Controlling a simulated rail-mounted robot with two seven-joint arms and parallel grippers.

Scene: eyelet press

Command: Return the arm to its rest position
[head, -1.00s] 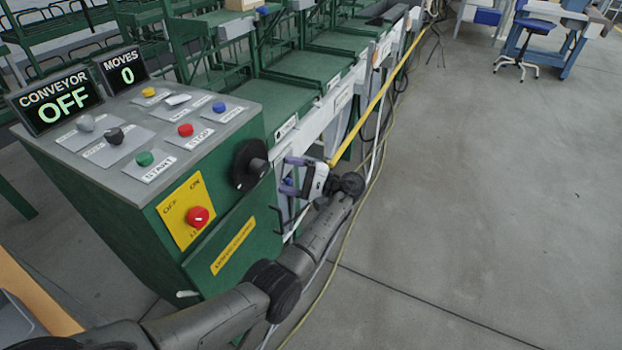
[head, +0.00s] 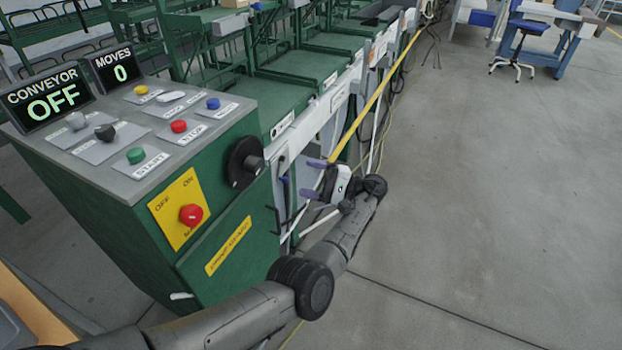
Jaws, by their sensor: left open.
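My left arm comes in from the lower left and reaches along the front right of the green control cabinet (head: 120,215). My left gripper (head: 309,178) is at the arm's far end, right of the cabinet's black hand wheel (head: 246,163). Its two purple fingers point left and are apart, with nothing visible between them. The fingers stand in front of the conveyor's side, and I cannot tell the gap to it. My right gripper is not in view.
The cabinet top carries several buttons, switches and a display (head: 47,97) reading CONVEYOR OFF. A red knob (head: 190,215) sits on a yellow plate. A yellow rail (head: 375,100) runs along the conveyor (head: 300,66).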

